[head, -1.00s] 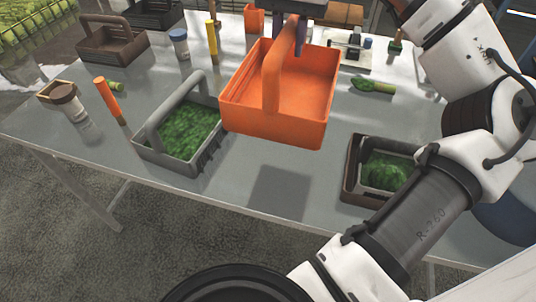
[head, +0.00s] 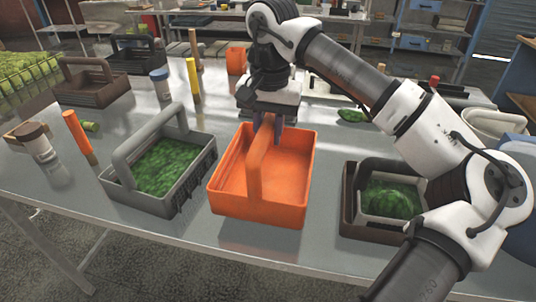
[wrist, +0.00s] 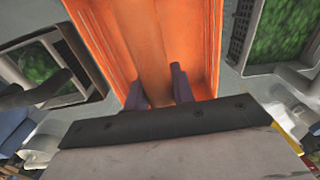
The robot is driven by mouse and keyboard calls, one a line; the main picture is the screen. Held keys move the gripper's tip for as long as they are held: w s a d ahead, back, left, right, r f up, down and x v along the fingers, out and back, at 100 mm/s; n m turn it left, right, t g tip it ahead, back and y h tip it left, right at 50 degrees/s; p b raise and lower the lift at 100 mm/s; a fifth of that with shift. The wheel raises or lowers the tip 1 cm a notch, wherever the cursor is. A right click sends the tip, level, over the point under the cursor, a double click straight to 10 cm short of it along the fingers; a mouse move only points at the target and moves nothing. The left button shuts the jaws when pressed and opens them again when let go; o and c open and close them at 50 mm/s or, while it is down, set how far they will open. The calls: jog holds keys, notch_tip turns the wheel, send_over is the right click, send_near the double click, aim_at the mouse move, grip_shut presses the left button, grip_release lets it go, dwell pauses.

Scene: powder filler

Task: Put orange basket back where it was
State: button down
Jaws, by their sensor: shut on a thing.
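The orange basket (head: 284,178) is an empty open tray with an arched handle, in the middle of the head view near the table's front. My gripper (head: 268,128) is shut on the basket's handle from above, at its far part. In the wrist view the orange basket (wrist: 195,45) lies below my gripper (wrist: 162,88), with a finger on each side of the handle. The basket looks level. It is at or very near the table top; I cannot tell whether it touches.
A grey basket (head: 115,185) of green material stands close on the left. A dark tray (head: 349,222) holding a smaller grey green-filled basket is on the right. Table space (head: 330,150) behind right is bare.

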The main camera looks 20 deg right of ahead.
notch_tip(320, 180, down, 4)
jog(key=b, duration=0.3)
jog(key=shift+f, duration=0.1)
jog(key=c, duration=1.6)
grip_release()
jog(key=shift+f, duration=0.15)
jog(key=o, duration=0.4)
jog(key=r, duration=1.2)
jog(key=shift+s+d+r, duration=0.15)
jog(key=shift+d+r, duration=0.05)
jog(key=shift+r, duration=0.05)
